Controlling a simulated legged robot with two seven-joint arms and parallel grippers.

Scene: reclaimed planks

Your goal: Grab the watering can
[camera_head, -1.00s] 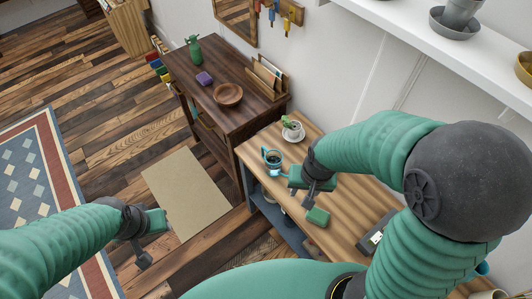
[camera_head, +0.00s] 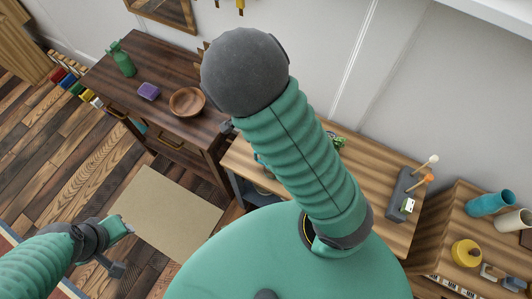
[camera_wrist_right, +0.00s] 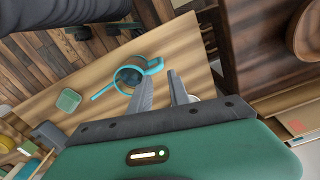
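The teal watering can (camera_wrist_right: 131,78) stands on the striped wooden bench (camera_wrist_right: 190,55) in the right wrist view, with its long spout toward the lower left and its handle toward the upper right. In the head view my right arm hides most of it. My right gripper (camera_wrist_right: 161,75) is open and empty.
A green block (camera_wrist_right: 68,100) lies near the spout. A dark cabinet (camera_head: 160,55) holds a wooden bowl (camera_head: 187,101), a purple block (camera_head: 149,91) and a green vase (camera_head: 122,62). A dark rack (camera_head: 400,193) stands at the bench's right part.

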